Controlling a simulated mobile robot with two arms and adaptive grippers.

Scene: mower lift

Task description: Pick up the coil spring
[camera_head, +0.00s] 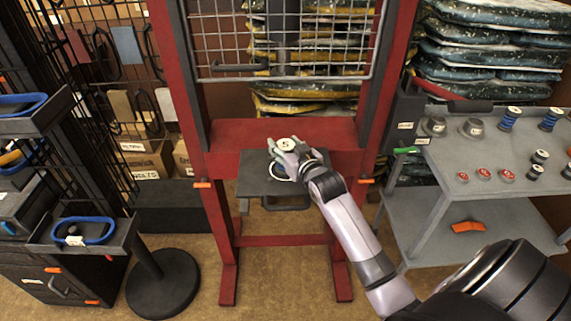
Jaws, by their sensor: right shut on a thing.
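My right gripper (291,158) is shut on a small round piece with a pale, marked top (286,144), over the dark plate of the red press frame. I cannot tell whether this piece is the coil spring, since the fingers hide its sides. Two upright blue coil-like pieces (510,117) (550,118) stand at the back of the grey cart on the right. Several smaller dark coil-like pieces (540,157) stand nearer on the same cart top. My left gripper is not in view.
The red frame (201,120) carries a wire guard (285,45) above the dark plate (258,185). The grey cart (440,160) also holds grey round pieces (434,125) and red discs (484,174). Racks and a round-based stand (162,285) fill the left. Stacked bags stand behind.

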